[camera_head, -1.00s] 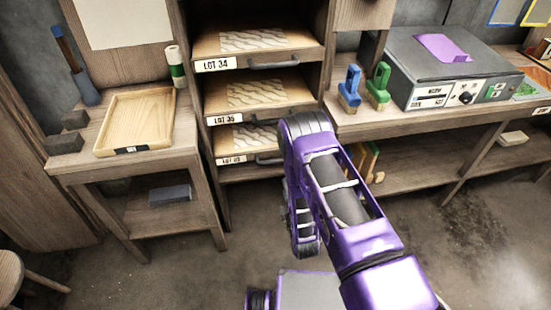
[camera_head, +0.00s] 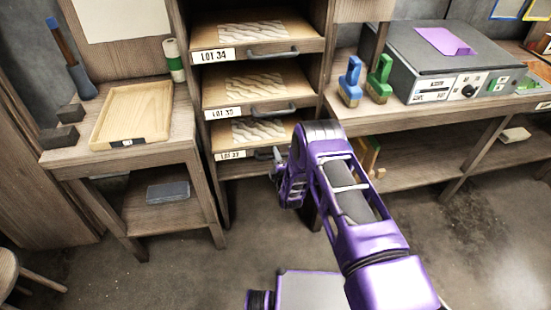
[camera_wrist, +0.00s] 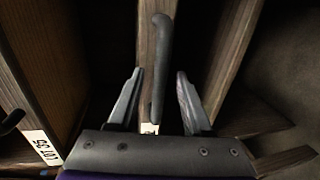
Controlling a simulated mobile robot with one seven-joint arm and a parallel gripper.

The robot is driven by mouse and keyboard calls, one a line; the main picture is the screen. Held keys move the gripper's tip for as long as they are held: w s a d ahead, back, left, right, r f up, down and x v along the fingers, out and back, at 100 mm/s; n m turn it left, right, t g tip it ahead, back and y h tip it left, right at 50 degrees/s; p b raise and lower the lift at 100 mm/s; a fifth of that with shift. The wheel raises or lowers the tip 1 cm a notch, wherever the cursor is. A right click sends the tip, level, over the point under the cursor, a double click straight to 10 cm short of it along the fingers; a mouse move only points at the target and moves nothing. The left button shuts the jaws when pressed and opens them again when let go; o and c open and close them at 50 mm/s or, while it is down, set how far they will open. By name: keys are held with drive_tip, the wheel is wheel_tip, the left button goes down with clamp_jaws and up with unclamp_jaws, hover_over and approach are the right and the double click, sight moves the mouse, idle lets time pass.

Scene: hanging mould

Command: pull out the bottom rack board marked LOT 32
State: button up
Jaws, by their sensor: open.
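The bottom rack board (camera_head: 250,134) sits in the rack with a wood-grain panel on top. Its front label (camera_head: 231,155) is too small to read surely. Its dark bar handle (camera_head: 264,156) is partly covered by my arm in the head view. In the wrist view the handle (camera_wrist: 160,45) runs upright between the two fingers. My gripper (camera_wrist: 158,73) is open, with one finger on each side of the handle and a visible gap to each. In the head view my gripper (camera_head: 279,163) is near the handle, its fingers mostly hidden.
Above are boards labelled LOT 35 (camera_head: 262,82) and LOT 34 (camera_head: 255,30), each with a handle. A side table with a wooden tray (camera_head: 133,105) stands left. A bench with brushes and a grey box (camera_head: 440,65) stands right. The floor before the rack is clear.

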drive_tip(key=shift+w+a, duration=0.1)
drive_tip(key=shift+w, duration=0.2)
clamp_jaws()
idle(1.3)
